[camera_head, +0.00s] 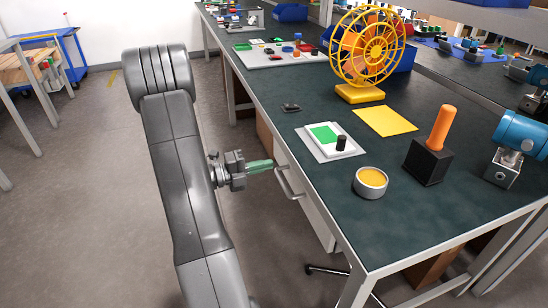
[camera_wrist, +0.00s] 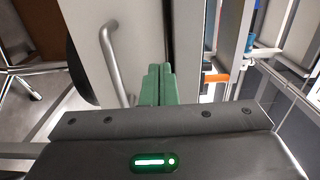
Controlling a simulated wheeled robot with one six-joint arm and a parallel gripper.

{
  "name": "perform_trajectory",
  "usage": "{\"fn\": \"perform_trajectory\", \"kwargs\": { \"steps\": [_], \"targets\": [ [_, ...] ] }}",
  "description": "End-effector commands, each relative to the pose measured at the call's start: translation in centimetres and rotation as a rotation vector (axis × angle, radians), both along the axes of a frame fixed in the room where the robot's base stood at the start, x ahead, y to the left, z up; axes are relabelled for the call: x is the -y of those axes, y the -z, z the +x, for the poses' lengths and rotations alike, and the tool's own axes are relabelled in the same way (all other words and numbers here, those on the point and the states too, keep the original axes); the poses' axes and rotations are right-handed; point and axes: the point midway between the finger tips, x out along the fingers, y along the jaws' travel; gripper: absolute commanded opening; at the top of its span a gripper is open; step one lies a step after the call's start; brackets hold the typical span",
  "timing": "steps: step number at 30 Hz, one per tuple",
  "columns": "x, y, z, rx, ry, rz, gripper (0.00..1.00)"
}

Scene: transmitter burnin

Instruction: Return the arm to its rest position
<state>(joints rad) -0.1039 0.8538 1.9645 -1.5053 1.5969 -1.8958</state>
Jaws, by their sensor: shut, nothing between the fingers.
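My gripper (camera_head: 268,164) is in the head view, left of the workbench's front edge, at about the height of the drawer. Its green fingers are together and hold nothing. In the wrist view my gripper (camera_wrist: 158,72) points at the drawer front (camera_wrist: 95,40). The bar handle (camera_wrist: 114,62) of the drawer is just left of the fingers there. In the head view the handle (camera_head: 288,183) is close to the fingertips; I cannot tell whether they touch. My arm rises on the left side of the head view.
The dark workbench (camera_head: 310,220) fills the right side. On it stand a white device with a green screen (camera_head: 325,134), a round yellow-filled tin (camera_head: 370,182), a black block with an orange handle (camera_head: 429,160) and a yellow fan (camera_head: 362,70). Open floor (camera_head: 80,200) lies left of my arm.

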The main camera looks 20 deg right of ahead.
Motion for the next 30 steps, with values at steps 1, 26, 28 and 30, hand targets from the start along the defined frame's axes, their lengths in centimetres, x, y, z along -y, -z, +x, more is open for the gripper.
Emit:
{"fn": "perform_trajectory", "kwargs": {
  "steps": [1,26,28,30],
  "targets": [
    [-1.1,-0.2,0.1,0.0,-0.005,0.0,0.0],
    [-7.4,0.0,-0.2,0.0,0.0,0.0,0.0],
    [-7.3,0.1,-0.2,0.0,0.0,0.0,0.0],
    [-7.1,0.1,-0.2,0.0,0.0,0.0,0.0]
  ]
}}
